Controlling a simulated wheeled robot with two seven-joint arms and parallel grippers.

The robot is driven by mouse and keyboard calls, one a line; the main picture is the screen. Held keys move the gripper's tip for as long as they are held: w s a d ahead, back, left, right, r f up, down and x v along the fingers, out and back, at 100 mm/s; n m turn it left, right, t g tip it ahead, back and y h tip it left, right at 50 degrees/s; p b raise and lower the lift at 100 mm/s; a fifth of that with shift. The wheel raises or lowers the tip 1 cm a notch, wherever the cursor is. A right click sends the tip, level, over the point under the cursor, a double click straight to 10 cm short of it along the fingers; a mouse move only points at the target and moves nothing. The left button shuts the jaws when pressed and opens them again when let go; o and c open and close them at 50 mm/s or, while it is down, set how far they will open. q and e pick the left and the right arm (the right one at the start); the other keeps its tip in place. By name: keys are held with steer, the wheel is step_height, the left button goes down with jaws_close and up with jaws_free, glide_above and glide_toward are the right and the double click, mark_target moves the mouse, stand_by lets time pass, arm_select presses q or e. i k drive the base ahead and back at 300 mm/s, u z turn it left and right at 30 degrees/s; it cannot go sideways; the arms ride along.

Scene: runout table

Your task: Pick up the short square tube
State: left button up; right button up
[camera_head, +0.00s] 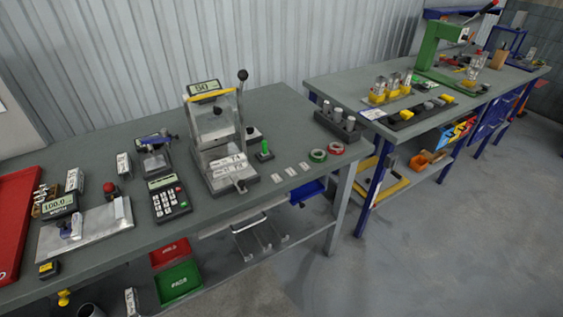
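Several pale, square-sided upright pieces could be the short square tube; I cannot tell which by name. One (124,167) stands on the near grey table (230,128), left of the small vise. Another (74,181) stands farther left, behind the display reading 100.0. One more (130,301) stands below the table's front edge, at the bottom of the picture. Their open ends are too small to make out. Neither of my grippers is in view.
A keypad device (169,198), a small vise (154,155) and a lever press (220,145) crowd the near table. A red tray (18,215) is at far left. Red and green bins (179,281) sit below. A second table (340,82) with a green press stands right. Floor at right is clear.

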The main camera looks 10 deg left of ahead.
mark_target(222, 167)
steer(key=z, duration=1.5)
steer(key=i, duration=3.4)
steer(key=u, duration=3.4)
